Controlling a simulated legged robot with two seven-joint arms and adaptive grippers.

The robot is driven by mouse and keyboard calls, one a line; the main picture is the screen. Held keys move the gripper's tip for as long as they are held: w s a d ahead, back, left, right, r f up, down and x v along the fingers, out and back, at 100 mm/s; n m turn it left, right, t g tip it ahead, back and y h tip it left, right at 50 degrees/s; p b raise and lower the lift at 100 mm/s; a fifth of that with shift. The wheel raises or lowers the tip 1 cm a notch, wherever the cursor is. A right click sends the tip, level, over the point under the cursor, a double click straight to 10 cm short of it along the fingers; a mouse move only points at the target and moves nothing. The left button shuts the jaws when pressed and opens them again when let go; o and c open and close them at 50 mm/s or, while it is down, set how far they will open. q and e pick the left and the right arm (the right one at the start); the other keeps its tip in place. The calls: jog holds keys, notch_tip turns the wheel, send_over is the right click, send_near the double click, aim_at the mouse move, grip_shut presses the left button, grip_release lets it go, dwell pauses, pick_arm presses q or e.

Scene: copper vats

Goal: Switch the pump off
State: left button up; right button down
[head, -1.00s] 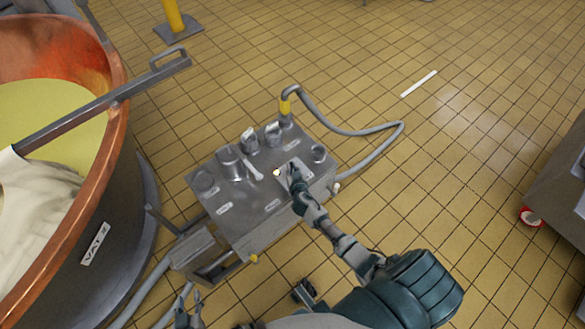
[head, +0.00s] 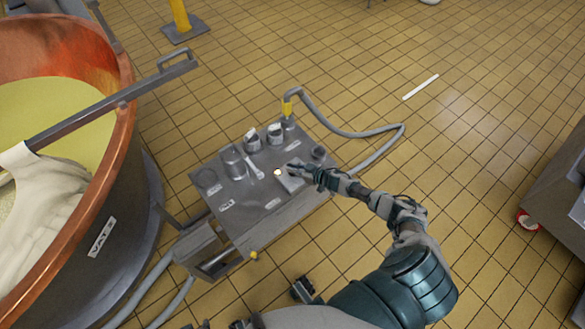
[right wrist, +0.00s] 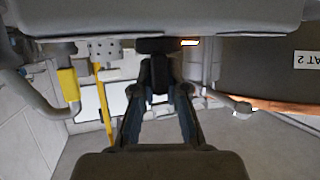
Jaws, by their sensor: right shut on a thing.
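My right gripper (head: 294,169) is at the box, coming in from the right. In the right wrist view its fingers (right wrist: 163,62) are closed on a dark switch handle (right wrist: 163,45).
The copper vat (head: 120,150) with a long-handled paddle is close on the left. Open tiled floor lies to the right.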

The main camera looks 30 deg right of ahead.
jog(key=shift+d+f+n+g+y+b, duration=0.15)
jog(key=shift+d+n+g+y+b, duration=0.05)
jog(key=shift+n+g+y+b, duration=0.65)
pick_arm(q)
jog(key=w+d+r+t+h, duration=0.1)
jog(key=w+d+r+t, duration=0.1)
jog(key=w+t, duration=0.2)
jog(key=shift+w+d, duration=0.25)
jog(key=shift+w, duration=1.35)
pick_arm(e)
jog(key=shift+n+y, duration=0.25)
jog(key=shift+n, duration=0.1)
jog(key=c, duration=1.2)
grip_release()
jog(key=shift+a, duration=0.1)
jog(key=shift+s, duration=0.1)
jog(key=v, duration=1.1)
jog(key=shift+s+d, duration=0.2)
jog(key=shift+d, duration=0.15)
